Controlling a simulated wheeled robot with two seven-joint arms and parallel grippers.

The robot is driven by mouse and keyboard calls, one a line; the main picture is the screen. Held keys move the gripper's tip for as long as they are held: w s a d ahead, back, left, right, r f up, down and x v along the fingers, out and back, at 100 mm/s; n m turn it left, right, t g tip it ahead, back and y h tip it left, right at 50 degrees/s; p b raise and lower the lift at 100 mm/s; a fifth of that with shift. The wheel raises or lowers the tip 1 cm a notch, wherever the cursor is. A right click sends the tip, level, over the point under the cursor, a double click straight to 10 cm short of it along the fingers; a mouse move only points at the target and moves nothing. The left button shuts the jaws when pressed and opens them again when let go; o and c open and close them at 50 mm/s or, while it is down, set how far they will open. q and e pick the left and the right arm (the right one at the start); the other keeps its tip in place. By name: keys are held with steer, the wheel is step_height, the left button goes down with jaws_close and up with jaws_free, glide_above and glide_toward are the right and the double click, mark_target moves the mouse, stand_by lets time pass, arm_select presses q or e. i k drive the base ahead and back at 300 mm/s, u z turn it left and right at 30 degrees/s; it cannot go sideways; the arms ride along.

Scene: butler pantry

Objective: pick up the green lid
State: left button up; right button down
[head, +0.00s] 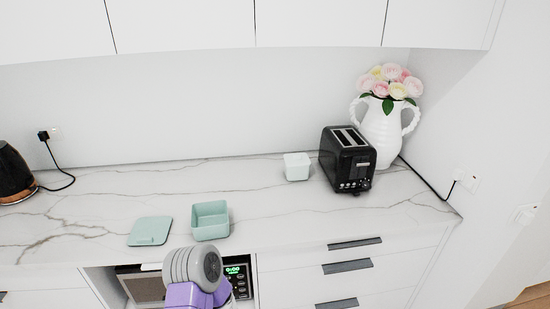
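The green lid (150,231) is a flat, pale green, roughly square piece lying on the marble counter, close to its front edge and left of centre in the head view. A pale green open box (210,221) stands just to its right, apart from it. No gripper shows in the head view. A grey and purple link of my own arm rises at the bottom, in front of the counter below the box.
A black kettle (16,174) stands at the far left. A small white container (297,167), a black toaster (347,160) and a white flower vase (381,133) are at the back right. Counter behind the lid is clear. A microwave (143,287) sits below; cabinets (185,24) hang above.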

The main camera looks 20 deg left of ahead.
mark_target(146, 231)
steer(key=u, duration=1.75)
